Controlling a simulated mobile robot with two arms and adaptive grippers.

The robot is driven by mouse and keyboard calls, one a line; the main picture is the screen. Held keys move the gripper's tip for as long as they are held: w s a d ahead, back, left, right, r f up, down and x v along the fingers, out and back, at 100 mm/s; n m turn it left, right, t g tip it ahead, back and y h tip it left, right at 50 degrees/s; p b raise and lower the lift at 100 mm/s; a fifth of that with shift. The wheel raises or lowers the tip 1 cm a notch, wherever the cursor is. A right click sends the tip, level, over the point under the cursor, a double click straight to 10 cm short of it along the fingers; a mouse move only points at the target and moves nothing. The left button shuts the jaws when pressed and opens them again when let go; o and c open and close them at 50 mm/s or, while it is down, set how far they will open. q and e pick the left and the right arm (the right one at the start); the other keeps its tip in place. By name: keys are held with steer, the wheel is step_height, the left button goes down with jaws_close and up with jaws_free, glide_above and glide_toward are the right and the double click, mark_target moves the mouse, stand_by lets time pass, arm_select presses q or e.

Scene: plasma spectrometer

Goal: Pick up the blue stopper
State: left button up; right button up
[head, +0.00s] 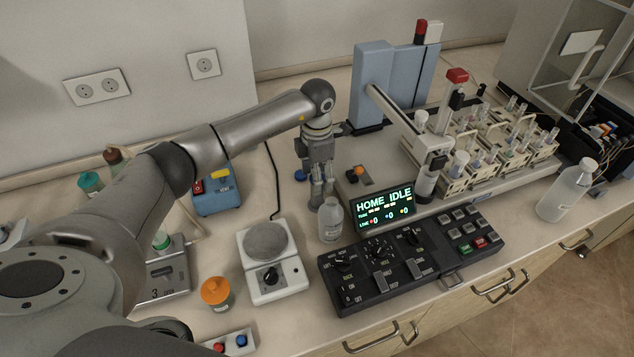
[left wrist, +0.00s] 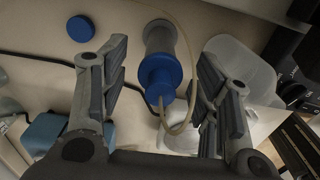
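My left gripper (head: 320,202) points down over the bench behind a clear bottle (head: 330,222). In the left wrist view its two fingers (left wrist: 158,98) stand wide apart, with nothing gripped. A round blue piece (left wrist: 160,80) tops a grey cylinder (left wrist: 159,38) and shows between the fingers, apart from both; a thin tube runs beside it. A separate flat round blue piece (left wrist: 81,29) lies on the bench beyond the left finger; it also shows in the head view (head: 300,175). I cannot tell for certain which is the stopper. My arm hides the grey cylinder in the head view.
A black control panel (head: 400,262) and a lit display (head: 384,209) stand to the right of the gripper. A hotplate (head: 268,243) and a blue device (head: 217,196) stand to the left. A sampler with vial racks (head: 480,150) fills the back right. A black cable crosses the bench.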

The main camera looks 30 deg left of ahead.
arm_select(q)
steer(key=c, duration=0.9)
steer(key=shift+r, duration=0.1)
steer(key=shift+r, duration=0.45)
step_height(320, 180, up, 17)
steer(key=b, duration=0.5)
steer(key=shift+d, duration=0.1)
